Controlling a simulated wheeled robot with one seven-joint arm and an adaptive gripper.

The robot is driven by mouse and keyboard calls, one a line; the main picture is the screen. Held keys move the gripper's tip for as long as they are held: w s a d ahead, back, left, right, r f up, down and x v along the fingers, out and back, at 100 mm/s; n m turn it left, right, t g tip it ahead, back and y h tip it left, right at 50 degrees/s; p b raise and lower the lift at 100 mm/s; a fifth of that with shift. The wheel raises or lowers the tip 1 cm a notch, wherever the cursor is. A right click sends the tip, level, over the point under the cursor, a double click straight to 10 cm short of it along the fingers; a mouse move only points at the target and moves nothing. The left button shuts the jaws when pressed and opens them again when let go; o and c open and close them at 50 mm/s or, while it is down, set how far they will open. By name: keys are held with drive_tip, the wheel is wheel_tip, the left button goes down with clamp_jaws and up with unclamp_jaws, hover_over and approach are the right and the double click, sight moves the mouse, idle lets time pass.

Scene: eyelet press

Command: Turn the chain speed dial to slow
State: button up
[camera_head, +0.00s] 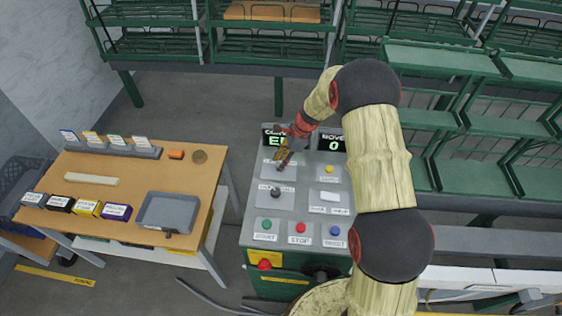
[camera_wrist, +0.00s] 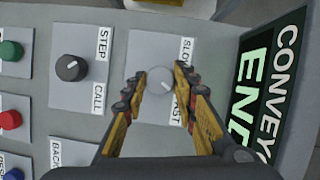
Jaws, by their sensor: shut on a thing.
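The chain speed dial (camera_wrist: 157,86) is a round light grey knob on a pale plate in the wrist view. The plate carries a SLOW label (camera_wrist: 187,52) and a FAST label (camera_wrist: 178,108), both partly covered by a finger. A light pointer mark shows on the knob, toward the FAST side, but its exact angle is hard to tell. My gripper (camera_wrist: 160,80) has its orange-and-black fingers on either side of the knob, shut on it. In the head view my gripper (camera_head: 283,158) hides the dial at the panel's upper left.
A black STEP/CALL knob (camera_wrist: 71,68) sits beside the dial. Green (camera_head: 267,224), red (camera_head: 300,227) and blue (camera_head: 334,230) buttons line the panel's front. A lit display (camera_wrist: 265,80) stands close by. A wooden table (camera_head: 120,185) is to the left.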

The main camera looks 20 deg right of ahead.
drive_tip(key=c, duration=0.4)
drive_tip(key=shift+c, duration=0.2)
drive_tip(key=shift+n, duration=0.3)
drive_tip(key=n, duration=0.2)
drive_tip(key=n+g, duration=0.2)
drive_tip(key=n, duration=0.1)
drive_tip(key=shift+w+n+p, duration=0.25)
drive_tip(key=shift+n+p, duration=0.05)
drive_tip(key=shift+p, duration=0.05)
drive_tip(key=n+g+h, duration=0.1)
drive_tip(key=n, duration=0.3)
drive_tip(key=shift+w+g, duration=0.1)
drive_tip(key=shift+g, duration=0.3)
drive_tip(key=shift+a+n+g+h, duration=0.1)
drive_tip(key=shift+n+g+h, duration=0.35)
drive_tip(key=shift+n, duration=1.25)
drive_tip(key=o, duration=1.1)
